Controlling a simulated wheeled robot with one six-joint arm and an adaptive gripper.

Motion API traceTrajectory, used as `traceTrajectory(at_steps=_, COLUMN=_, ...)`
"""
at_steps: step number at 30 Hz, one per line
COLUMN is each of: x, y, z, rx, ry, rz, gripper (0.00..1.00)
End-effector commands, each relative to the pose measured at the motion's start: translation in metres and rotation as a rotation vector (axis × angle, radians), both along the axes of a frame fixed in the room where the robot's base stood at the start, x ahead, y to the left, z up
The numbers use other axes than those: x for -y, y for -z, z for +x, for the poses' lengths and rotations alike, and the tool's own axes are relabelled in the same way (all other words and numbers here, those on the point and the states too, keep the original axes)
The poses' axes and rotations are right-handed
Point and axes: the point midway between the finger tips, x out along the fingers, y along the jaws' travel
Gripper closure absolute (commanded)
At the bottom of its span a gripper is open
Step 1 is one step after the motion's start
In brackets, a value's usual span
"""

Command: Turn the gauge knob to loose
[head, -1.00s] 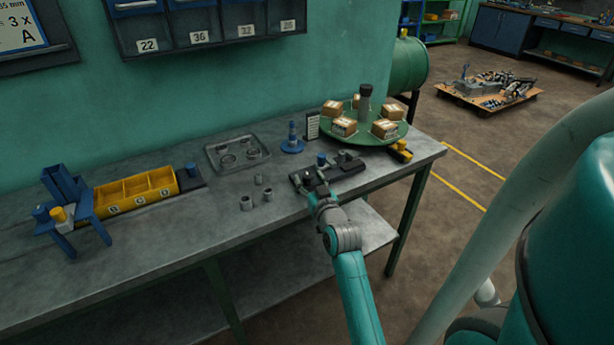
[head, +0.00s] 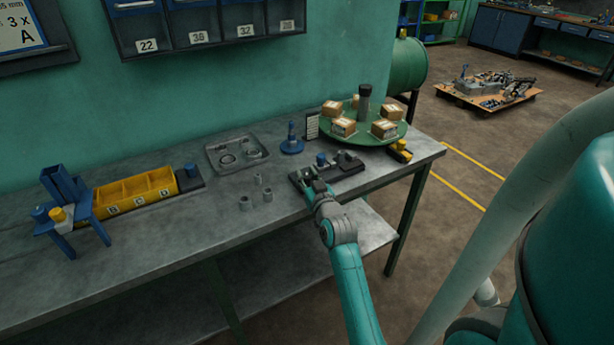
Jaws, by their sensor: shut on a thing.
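The gauge (head: 342,171) is a low dark fixture lying near the front right of the grey workbench. A short blue cylinder (head: 321,159) stands up at its middle, and a dark block sits at its right end. My gripper (head: 306,181) is at the left end of the gauge, reaching in from the front. It is shut at the gauge knob there, which the fingers hide. The knob's setting and any marking are too small to read.
Several small grey cylinders (head: 245,203) stand left of my gripper. Behind are a metal tray (head: 212,155) with rings, a blue spindle (head: 291,143) and a green turntable (head: 368,139) with boxes. A yellow bin (head: 126,190) is at left.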

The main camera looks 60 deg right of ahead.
Motion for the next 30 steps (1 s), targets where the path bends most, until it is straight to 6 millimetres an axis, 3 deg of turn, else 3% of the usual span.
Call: traceTrajectory(at_steps=30, x=0.0014, y=0.0028, z=-0.0005, rx=-0.003, ry=-0.371, rz=0.005, gripper=1.00)
